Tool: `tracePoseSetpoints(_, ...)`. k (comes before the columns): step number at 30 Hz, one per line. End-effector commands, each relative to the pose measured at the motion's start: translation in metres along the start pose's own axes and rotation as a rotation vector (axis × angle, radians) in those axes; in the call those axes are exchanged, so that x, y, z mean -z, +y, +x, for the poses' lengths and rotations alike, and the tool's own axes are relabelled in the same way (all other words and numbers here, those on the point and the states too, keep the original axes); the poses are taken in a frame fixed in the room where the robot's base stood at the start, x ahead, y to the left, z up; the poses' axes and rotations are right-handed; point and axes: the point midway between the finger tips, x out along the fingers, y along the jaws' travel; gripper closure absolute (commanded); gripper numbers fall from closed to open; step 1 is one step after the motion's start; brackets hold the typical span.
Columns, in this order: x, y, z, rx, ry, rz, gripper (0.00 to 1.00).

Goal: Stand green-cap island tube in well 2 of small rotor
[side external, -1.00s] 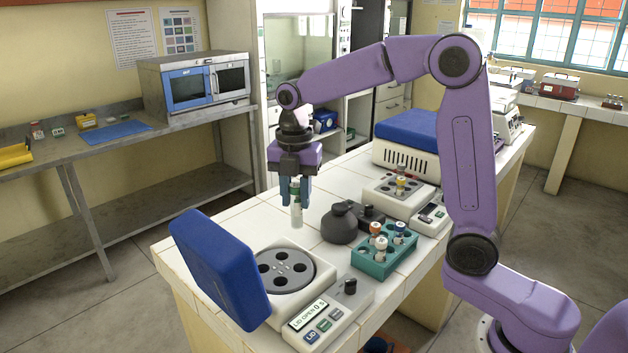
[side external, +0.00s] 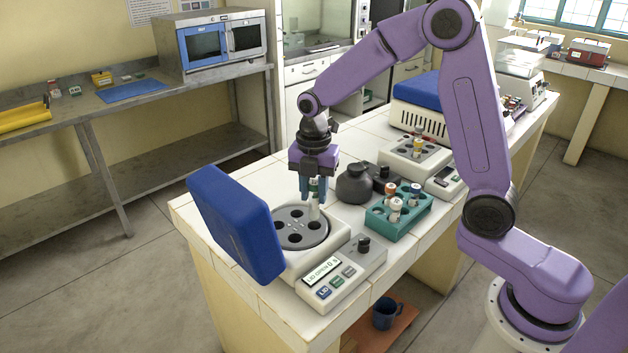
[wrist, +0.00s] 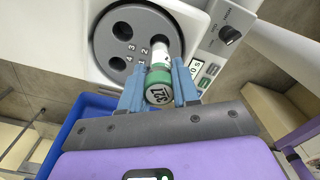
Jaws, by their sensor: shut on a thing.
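The green-cap tube (side external: 315,212) is upright in my gripper (side external: 312,194), whose fingers are shut around its cap end. The white lower part hangs at the back right of the small grey rotor (side external: 300,226). In the wrist view, the green cap (wrist: 158,90) sits between the blue fingers and carries dark lettering. The tube's white body lies over the side of the rotor (wrist: 103,42) near the numbers 1 and 2. The tube hides the well behind it, and I cannot tell whether its tip is inside a well. Other dark wells look empty.
The rotor's blue lid (side external: 235,228) stands open at the left. A control panel (side external: 340,274) is in front. A teal rack (side external: 397,221) with capped tubes stands right of the rotor, and a dark round vessel (side external: 354,184) stands behind it.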

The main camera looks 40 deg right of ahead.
Motion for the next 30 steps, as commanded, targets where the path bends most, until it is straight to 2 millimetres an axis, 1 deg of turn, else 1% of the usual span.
tracePoseSetpoints(4,0.0000,-0.0003,0.0046,0.001,0.000,0.000,0.99)
tracePoseSetpoints(30,0.0003,0.0001,0.0104,0.000,0.000,0.000,0.99)
